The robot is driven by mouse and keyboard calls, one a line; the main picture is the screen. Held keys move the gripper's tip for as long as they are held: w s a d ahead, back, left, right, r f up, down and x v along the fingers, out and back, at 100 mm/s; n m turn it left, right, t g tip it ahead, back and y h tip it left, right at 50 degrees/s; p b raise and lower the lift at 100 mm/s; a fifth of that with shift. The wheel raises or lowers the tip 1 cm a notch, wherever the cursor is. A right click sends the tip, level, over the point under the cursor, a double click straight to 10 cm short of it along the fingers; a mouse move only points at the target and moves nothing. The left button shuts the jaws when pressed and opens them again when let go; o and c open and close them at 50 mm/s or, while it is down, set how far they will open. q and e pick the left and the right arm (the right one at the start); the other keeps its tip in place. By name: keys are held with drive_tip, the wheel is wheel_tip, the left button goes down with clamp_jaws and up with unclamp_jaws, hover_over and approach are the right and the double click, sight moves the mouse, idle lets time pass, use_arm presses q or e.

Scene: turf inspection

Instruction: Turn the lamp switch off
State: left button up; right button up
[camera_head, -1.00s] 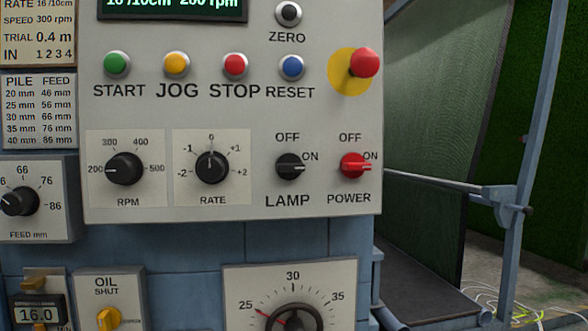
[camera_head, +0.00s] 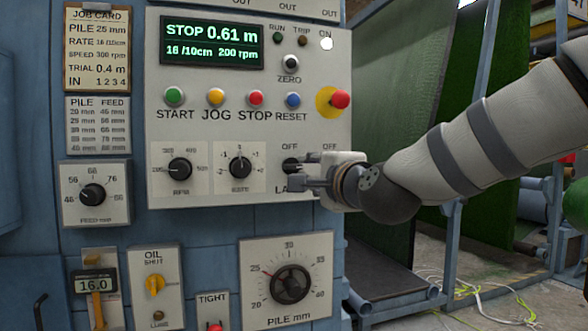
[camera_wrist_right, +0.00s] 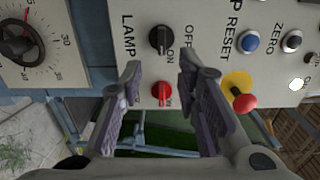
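The lamp switch (camera_head: 291,165) is a black rotary knob on the grey control panel (camera_head: 205,110), with OFF above it. My right gripper (camera_head: 298,184) is in front of its lower right and hides its ON label and part of its LAMP label. In the right wrist view the lamp switch (camera_wrist_right: 161,40) lies beyond the gap between the right gripper's fingertips (camera_wrist_right: 160,68), which are apart and empty. Its pointer direction is unclear now. The red power switch (camera_wrist_right: 162,93) shows between the fingers; the gripper hides it in the head view. My left gripper is not in view.
The red emergency button (camera_head: 340,100) on its yellow disc sticks out above my right wrist. The rate knob (camera_head: 240,167) is left of the fingertips. A white light (camera_head: 327,43) under an ON label glows. The PILE dial (camera_head: 290,284) is below.

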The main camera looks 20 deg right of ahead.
sight(295, 167)
drive_tip(key=w, duration=1)
drive_tip(key=shift+w+a+r, duration=0.15)
drive_tip(key=shift+w+a, duration=0.1)
drive_tip(key=shift+a, duration=0.05)
clamp_jaws()
